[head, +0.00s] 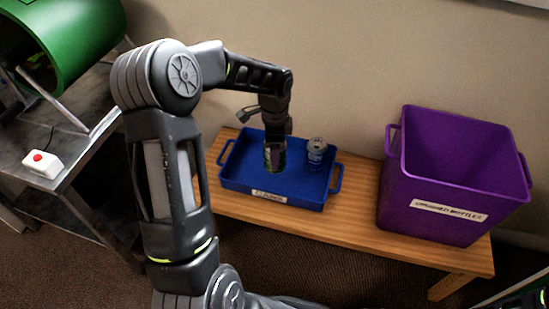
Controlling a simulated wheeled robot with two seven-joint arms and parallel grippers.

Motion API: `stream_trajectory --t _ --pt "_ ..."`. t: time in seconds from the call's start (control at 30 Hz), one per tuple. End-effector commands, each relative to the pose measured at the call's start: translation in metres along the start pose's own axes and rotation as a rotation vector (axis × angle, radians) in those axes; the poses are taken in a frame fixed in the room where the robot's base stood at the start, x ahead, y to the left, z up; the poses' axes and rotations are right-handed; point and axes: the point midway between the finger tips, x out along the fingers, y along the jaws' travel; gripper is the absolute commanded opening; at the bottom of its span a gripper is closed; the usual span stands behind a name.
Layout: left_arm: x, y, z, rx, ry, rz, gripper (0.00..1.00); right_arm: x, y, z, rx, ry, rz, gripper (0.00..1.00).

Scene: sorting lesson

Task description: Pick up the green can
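The green can (275,158) is upright in the blue tray (235,181), left of its middle. It looks dark and small, and its top is hidden by my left gripper (276,142). My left arm reaches over from the left, and the gripper points down onto the can's upper end. The fingertips blend into the can, so I cannot tell whether they are closed on it. A grey-blue can (315,153) stands to the right in the same tray. My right gripper is not visible.
The tray rests on a wooden bench (350,218) against the wall. A large purple bin (440,190) with a label stands at the bench's right. At left, a dark table (70,165) holds a red-button box (42,163) and a green drum (85,40).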

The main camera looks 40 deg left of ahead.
Motion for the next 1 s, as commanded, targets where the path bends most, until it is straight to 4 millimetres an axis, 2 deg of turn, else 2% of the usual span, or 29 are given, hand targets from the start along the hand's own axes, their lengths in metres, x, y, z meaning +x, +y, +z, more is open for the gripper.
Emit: stream_trajectory --t 0.1,0.77,0.87,1.0 --pt "-0.008 0.0 0.0 0.0 0.001 0.0 0.2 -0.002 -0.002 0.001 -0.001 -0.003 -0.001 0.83" --pt "-0.008 0.0 -0.002 -0.006 0.001 0.0 0.2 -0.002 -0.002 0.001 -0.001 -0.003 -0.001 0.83" --pt "-0.015 0.0 -0.011 -0.043 0.001 -0.001 0.2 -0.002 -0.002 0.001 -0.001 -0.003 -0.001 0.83" --pt "-0.038 0.001 -0.042 -0.183 0.002 -0.004 0.2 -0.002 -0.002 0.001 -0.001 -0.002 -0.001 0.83"
